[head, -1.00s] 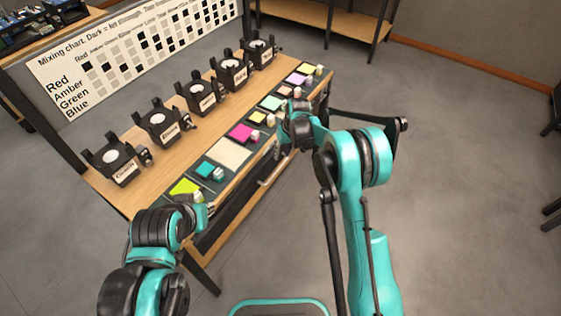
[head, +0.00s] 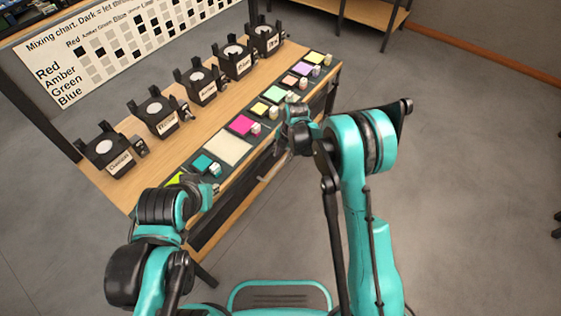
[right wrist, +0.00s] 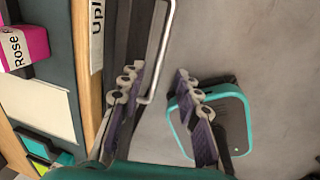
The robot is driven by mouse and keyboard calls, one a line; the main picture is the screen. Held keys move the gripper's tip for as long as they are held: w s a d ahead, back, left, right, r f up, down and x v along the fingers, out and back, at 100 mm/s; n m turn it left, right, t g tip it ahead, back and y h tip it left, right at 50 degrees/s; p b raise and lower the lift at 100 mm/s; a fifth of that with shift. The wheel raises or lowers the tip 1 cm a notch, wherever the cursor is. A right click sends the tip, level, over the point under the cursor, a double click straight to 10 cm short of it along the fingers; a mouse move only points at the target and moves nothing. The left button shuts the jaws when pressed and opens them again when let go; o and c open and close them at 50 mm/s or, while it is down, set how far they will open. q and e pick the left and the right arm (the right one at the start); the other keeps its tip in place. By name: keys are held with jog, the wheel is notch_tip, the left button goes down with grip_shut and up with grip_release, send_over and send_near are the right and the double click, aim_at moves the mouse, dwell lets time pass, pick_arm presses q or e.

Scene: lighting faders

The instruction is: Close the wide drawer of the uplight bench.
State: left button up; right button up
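The uplight bench (head: 120,192) has a wooden top and runs diagonally across the head view. The wide drawer's dark front (head: 210,228) lies below its front edge, partly hidden by my arms. Its pale bar handle (head: 272,168) also shows in the right wrist view (right wrist: 160,52). My right gripper (head: 284,142) is at the drawer side of the bench. In the right wrist view its fingers (right wrist: 158,70) are apart, with the handle bar between them; contact is unclear. How far the drawer stands out is unclear. My left gripper (head: 208,188) is near the bench's near end, its fingers unclear.
Several black lamp units (head: 155,116) stand along the bench top. Coloured swatches, including a magenta one (head: 242,125), and small blocks lie on a dark strip along the front. A mixing chart (head: 130,50) stands behind. Open grey floor (head: 470,180) lies to the right.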

aim_at(279, 164)
jog(key=f, duration=0.2)
jog(key=f+b, duration=0.1)
jog(key=f, duration=0.1)
jog(key=a+f+b, duration=0.1)
jog(key=f, duration=0.1)
jog(key=shift+w, duration=0.35)
grip_shut()
